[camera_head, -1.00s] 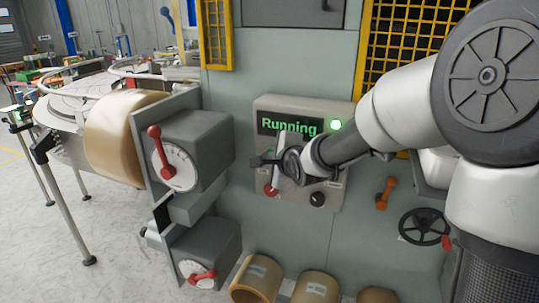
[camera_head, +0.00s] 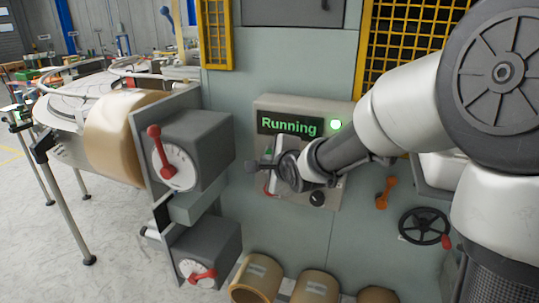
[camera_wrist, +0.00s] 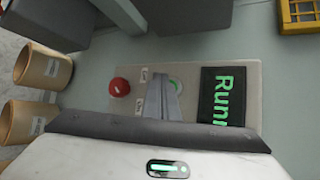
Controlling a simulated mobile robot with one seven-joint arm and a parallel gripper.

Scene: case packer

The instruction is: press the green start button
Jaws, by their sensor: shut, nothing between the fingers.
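The control panel (camera_head: 300,103) is a beige box on the machine's front. In the wrist view the green start button (camera_wrist: 177,85) shows only partly, beside and behind the fingers. My gripper (camera_wrist: 164,78) is shut and empty, its fingers pointing at the panel close to the button. I cannot tell whether they touch it. In the head view my gripper (camera_head: 268,166) covers part of the panel below the display.
A red button (camera_wrist: 119,87) sits on the panel beside the fingers. A black knob (camera_head: 317,198) is at the panel's lower right. Grey boxes with red levers (camera_head: 155,145) stick out at left. An orange handle (camera_head: 386,192) and a black handwheel (camera_head: 424,226) are at right.

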